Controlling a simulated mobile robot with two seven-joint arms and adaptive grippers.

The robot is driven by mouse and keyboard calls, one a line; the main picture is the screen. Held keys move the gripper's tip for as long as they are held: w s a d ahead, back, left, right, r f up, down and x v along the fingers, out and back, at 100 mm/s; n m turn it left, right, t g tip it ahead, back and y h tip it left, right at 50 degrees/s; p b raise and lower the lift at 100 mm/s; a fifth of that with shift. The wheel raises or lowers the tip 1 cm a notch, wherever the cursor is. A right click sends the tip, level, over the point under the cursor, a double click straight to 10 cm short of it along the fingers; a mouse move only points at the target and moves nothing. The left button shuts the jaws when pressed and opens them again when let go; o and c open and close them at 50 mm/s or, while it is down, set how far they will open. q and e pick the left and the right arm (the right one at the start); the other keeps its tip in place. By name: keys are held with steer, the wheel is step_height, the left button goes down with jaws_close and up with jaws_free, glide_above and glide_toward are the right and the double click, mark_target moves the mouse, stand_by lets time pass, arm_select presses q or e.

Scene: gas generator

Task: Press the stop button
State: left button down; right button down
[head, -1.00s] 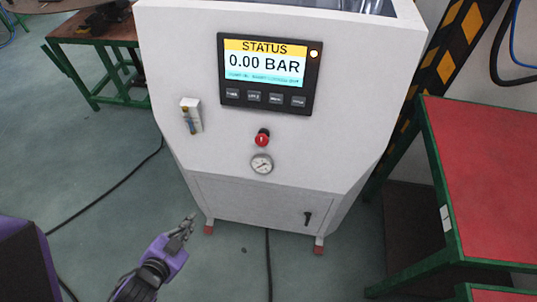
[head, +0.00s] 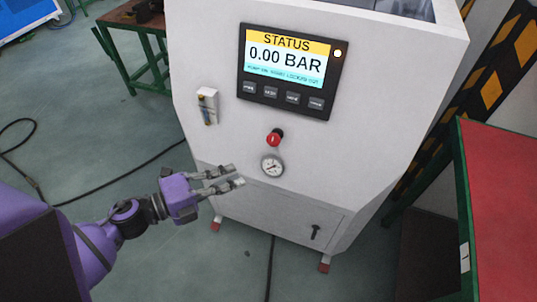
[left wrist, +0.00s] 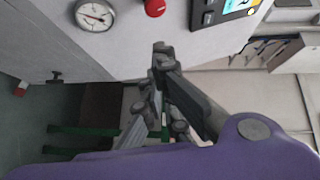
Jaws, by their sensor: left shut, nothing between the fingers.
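The white generator cabinet (head: 215,140) stands in front of me. Its red button (head: 274,139) sits on the front panel below the display, with a round pressure gauge (head: 272,166) just under it. The red button also shows at the top edge of the left wrist view (left wrist: 155,7), near the gauge (left wrist: 94,15). My left gripper (head: 238,176) is shut and empty, left of the gauge and lower than the button, apart from the button. In the left wrist view its fingertips (left wrist: 161,48) point toward the panel. My right gripper is out of view.
The display (head: 290,70) reads STATUS 0.00 BAR, with a row of small buttons under it. A small flow meter (head: 207,106) is mounted left of the button. A red-topped green table (head: 505,190) stands at right. Black cables lie on the floor.

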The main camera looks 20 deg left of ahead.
mark_target(275, 137)
arm_select(q)
steer(key=w+a+p+x, duration=0.1)
steer(key=a+x, duration=0.1)
steer(key=x, duration=1.1)
steer(key=shift+w+p, duration=0.3)
steer(key=shift+w, duration=0.05)
steer(key=shift+f, duration=0.1)
